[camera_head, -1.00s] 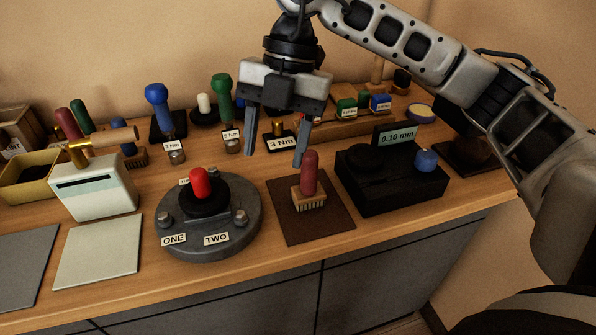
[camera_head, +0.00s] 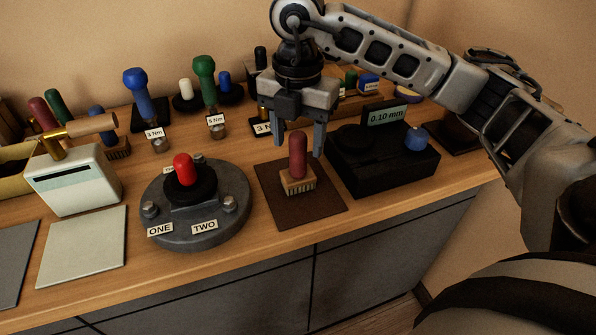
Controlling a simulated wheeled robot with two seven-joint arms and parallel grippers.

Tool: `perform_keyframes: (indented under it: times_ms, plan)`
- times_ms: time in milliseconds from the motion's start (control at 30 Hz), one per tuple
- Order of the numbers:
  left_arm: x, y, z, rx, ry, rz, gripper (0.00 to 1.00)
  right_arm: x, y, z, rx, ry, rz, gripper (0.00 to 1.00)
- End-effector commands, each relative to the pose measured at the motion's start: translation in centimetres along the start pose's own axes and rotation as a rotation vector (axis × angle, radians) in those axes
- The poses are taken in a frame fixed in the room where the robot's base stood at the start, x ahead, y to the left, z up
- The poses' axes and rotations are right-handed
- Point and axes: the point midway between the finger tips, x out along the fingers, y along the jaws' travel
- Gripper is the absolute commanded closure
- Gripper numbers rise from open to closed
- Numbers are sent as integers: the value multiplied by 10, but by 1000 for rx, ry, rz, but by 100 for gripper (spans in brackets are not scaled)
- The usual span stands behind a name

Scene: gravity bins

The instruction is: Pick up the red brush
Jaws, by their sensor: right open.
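The red brush (camera_head: 298,157) stands upright on a dark brown square mat (camera_head: 320,210). It has a dark red handle and a pale wooden block with bristles at the bottom. My right gripper (camera_head: 299,147) is open and points down, just above and behind the brush. Its two fingers show to the left and right of the handle's upper part. I cannot tell whether the fingers touch the handle. My left gripper is not in view.
A grey round fixture (camera_head: 195,220) with a red knob stands left of the mat. A black gauge box (camera_head: 385,165) stands close on the right. Blue and green torque drivers (camera_head: 205,80) stand behind. The bench's front edge lies just before the mat.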

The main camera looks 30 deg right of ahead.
Motion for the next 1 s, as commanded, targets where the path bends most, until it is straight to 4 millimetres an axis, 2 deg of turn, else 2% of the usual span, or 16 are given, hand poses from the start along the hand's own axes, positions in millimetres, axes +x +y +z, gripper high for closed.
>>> perform_keyframes:
  times_ms: [300,567,667,767,800,1000]
  plan:
    - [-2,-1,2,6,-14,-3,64,43,0,3,2,0,-3,46]
    - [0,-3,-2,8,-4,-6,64,47,1,3,2,0,1,46]
    - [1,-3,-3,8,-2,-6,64,47,1,3,2,0,1,69]
    - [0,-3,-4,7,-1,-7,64,47,1,3,2,0,1,96]
    - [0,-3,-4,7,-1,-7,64,47,1,3,2,0,1,100]
    - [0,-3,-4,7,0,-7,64,46,1,3,2,0,2,100]
